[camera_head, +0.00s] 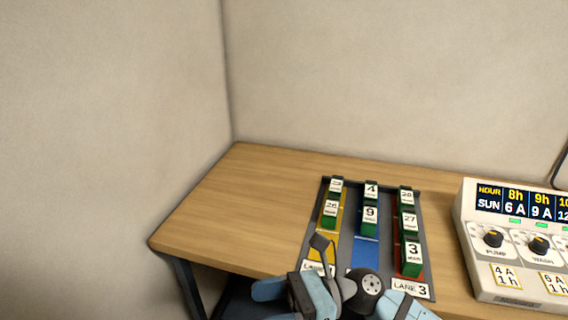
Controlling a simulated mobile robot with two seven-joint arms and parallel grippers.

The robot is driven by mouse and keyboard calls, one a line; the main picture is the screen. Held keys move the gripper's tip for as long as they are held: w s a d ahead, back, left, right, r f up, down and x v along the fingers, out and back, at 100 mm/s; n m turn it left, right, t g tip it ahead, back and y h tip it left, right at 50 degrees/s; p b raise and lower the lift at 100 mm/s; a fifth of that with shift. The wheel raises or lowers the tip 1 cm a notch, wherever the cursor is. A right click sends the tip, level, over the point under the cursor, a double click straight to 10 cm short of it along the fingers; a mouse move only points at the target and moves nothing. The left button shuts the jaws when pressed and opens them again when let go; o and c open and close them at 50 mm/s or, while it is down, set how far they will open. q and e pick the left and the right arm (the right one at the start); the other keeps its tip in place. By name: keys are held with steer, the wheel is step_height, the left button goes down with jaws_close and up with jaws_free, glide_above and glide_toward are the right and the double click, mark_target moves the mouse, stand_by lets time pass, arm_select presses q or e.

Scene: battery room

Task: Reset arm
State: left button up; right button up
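One of my arms (366,288), with light-blue and dark grey parts, shows at the bottom middle and seems to come in from the lower right, so I take it as my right arm. It is folded in front of the table's front edge and covers the near ends of the lanes. A dark flat piece on a thin stem (321,243) stands up from it in front of the yellow lane. Its fingertips cannot be made out, and no held object shows. My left gripper is not seen.
A grey rack (429,240) with yellow, blue and red lanes holds several green numbered blocks (411,255) on the wooden table (240,215). A control box (510,245) with knobs and a display stands at the right. The table's left side is clear; walls stand behind and left.

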steer(key=w+d+f+m+t+h, duration=0.2)
steer(key=d+f+m+t, duration=0.15)
steer(key=m+t, duration=0.6)
steer(key=w+d+f+m+t+h, duration=0.25)
steer(key=d+m+t, duration=0.2)
steer(key=m, duration=0.95)
steer(key=w+d+f+m+t+h, duration=0.2)
steer(key=d+f+m+t+h, duration=0.15)
steer(key=m+t, duration=0.6)
steer(key=s+d+f+m+g+h, duration=0.4)
steer(key=s+d+f+m, duration=0.15)
steer(key=f+m, duration=0.35)
steer(key=s+d+f+m+g+h, duration=0.35)
steer(key=s+f+m, duration=0.25)
steer(key=f+m, duration=0.3)
step_height(320, 180, up, 9)
steer(key=s+d+p, duration=0.1)
steer(key=p, duration=1.1)
steer(key=shift+s+d+r+g, duration=0.2)
steer(key=shift+s+d+g, duration=0.1)
steer(key=shift+g, duration=0.1)
